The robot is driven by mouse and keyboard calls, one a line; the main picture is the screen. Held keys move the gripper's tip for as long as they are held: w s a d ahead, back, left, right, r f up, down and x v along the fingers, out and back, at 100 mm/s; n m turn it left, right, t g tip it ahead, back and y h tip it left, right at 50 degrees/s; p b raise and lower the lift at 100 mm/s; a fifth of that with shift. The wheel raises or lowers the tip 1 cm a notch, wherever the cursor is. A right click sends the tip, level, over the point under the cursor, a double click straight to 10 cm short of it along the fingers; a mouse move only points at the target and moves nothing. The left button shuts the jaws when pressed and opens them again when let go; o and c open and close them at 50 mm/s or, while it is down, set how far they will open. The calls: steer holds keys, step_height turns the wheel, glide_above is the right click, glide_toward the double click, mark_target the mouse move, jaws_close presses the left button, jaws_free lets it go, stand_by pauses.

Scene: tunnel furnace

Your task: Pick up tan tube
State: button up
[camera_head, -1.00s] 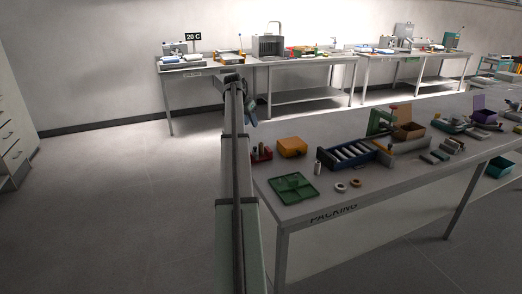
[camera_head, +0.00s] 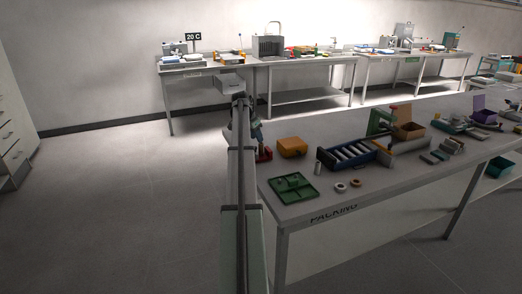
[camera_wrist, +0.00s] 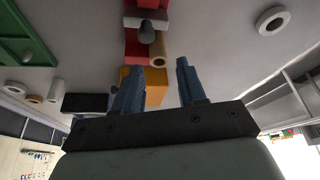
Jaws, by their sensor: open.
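The tan tube (camera_wrist: 158,48) shows in the wrist view as a short hollow cylinder with its open end toward the camera. It is beside or against a red holder (camera_wrist: 137,48), which also carries a grey rounded piece (camera_wrist: 147,28). My gripper (camera_wrist: 160,64) is open, with its blue fingers spread on either side of the tube's line and nothing seen held between them. In the head view the red holder (camera_head: 264,154) is at the bench's left end; my gripper there is mostly hidden by my arm.
An orange box (camera_wrist: 156,88) lies behind the fingers in the wrist view; it also shows in the head view (camera_head: 292,147).

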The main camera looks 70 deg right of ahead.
glide_above(260, 154)
steer(key=shift+w+d+f, duration=0.1)
steer(key=shift+d+f, duration=0.1)
steer(key=shift+f, duration=1.1)
steer(key=shift+w+d+f, duration=0.1)
steer(key=shift+d+f, duration=0.1)
steer(key=shift+f, duration=1.05)
jaws_close()
